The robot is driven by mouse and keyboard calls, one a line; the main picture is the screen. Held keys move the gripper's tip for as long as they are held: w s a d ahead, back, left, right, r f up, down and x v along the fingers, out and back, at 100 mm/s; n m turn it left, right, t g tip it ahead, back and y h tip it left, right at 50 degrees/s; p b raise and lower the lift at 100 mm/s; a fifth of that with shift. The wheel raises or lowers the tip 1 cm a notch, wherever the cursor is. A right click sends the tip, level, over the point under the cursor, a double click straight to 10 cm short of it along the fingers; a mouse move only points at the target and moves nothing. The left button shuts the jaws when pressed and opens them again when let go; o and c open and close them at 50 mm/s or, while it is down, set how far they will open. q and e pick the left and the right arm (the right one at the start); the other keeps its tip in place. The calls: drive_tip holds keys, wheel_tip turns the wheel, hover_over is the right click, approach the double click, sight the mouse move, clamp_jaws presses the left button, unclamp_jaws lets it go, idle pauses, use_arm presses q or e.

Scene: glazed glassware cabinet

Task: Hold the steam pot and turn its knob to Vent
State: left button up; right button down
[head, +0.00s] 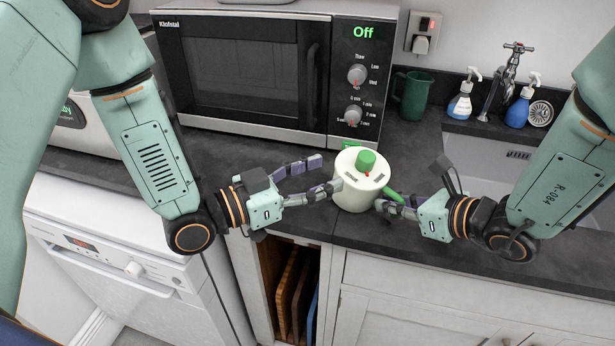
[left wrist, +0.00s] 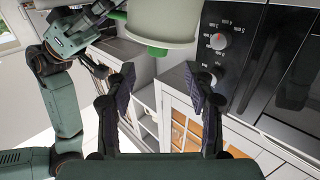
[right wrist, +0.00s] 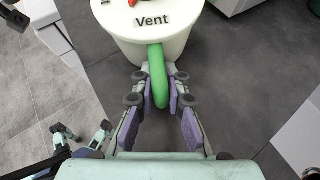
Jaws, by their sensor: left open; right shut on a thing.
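The steam pot (head: 353,199) is a cream-white pot standing upright near the counter's front edge, with a green knob (head: 366,161) on its lid. A red mark shows at the knob's base; its exact setting is too small to read. The lid label "Vent" (right wrist: 152,21) lies on the handle side in the right wrist view. My right gripper (head: 391,204) is shut on the green side handle (right wrist: 158,75). My left gripper (head: 329,174) is open and empty at the pot's left side. In the left wrist view, the pot (left wrist: 160,22) appears upside down beyond its fingers.
A microwave (head: 246,70) reading "Off" stands behind the pot. A green jug (head: 412,96), soap bottles (head: 460,102) and a tap (head: 502,75) are at the back right by the sink (head: 490,165). Dark counter is free left of the pot. Cutting boards (head: 290,290) stand below.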

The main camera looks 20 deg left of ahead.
use_arm(q)
drive_tip(key=shift+v, duration=0.9)
drive_tip(key=shift+a, duration=0.15)
drive_tip(key=v, duration=0.7)
drive_tip(key=shift+s, duration=0.2)
drive_tip(key=shift+a+r, duration=0.1)
idle(0.6)
